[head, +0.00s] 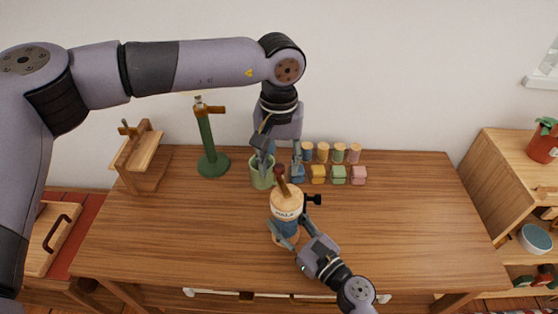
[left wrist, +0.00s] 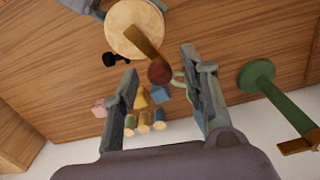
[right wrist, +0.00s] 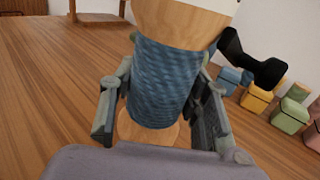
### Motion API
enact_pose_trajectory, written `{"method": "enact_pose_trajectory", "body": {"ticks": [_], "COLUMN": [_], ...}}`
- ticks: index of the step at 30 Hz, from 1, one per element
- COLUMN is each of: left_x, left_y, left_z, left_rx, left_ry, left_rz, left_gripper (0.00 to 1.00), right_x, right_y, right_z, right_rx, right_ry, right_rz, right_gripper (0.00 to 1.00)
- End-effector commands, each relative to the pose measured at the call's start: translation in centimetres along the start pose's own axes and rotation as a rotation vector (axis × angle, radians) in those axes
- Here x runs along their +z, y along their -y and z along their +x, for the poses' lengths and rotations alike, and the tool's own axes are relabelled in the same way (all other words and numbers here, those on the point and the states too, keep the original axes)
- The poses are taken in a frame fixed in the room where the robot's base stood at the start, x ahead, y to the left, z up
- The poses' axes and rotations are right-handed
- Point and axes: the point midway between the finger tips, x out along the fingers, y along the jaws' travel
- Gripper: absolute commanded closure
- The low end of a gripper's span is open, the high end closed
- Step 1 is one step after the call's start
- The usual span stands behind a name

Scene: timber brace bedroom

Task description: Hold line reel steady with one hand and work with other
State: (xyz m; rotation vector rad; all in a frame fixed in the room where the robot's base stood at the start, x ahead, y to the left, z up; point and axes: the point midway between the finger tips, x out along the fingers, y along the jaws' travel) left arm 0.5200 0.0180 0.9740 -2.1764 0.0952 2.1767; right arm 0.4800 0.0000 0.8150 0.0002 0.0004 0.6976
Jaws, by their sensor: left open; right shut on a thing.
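The line reel (head: 287,202) stands upright on the desk, a pale wooden spool with a label and blue line wound below. My right gripper (head: 293,238) is shut around its lower part; the right wrist view shows the blue winding (right wrist: 160,82) between the fingers. A crank arm with a dark red knob (head: 280,171) sticks up from the reel's top. My left gripper (head: 278,158) is open, pointing down over the reel. In the left wrist view the knob (left wrist: 160,73) lies between its fingers; I cannot tell whether they touch it. A black clamp screw (head: 313,199) juts from the reel's right side.
A pale green cup (head: 261,179) stands close behind the reel. Several small spools and coloured blocks (head: 339,174) stand to its right. A green post stand (head: 207,146) and a wooden stand (head: 143,161) are at left. The desk's right side and left front (head: 160,240) are clear.

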Motion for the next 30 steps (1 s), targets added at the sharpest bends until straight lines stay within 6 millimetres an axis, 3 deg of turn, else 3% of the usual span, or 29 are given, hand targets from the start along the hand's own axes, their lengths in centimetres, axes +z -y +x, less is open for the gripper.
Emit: {"method": "enact_pose_trajectory", "body": {"ticks": [18, 30], "left_x": [-0.01, 0.04], "left_y": [0.0, 0.13], "left_z": [-0.03, -0.03], "left_rx": [0.0, 0.0], "left_ry": [0.0, 0.0], "left_rz": [0.0, -0.026], "left_gripper": [0.99, 1.0], "right_x": [-0.02, -0.02], "right_y": [0.0, 0.01], "right_z": [0.0, -0.01], "right_rx": [0.0, 0.0], "right_ry": [0.0, 0.0], "right_rz": [0.0, 0.0], "right_gripper": [0.94, 0.94]}}
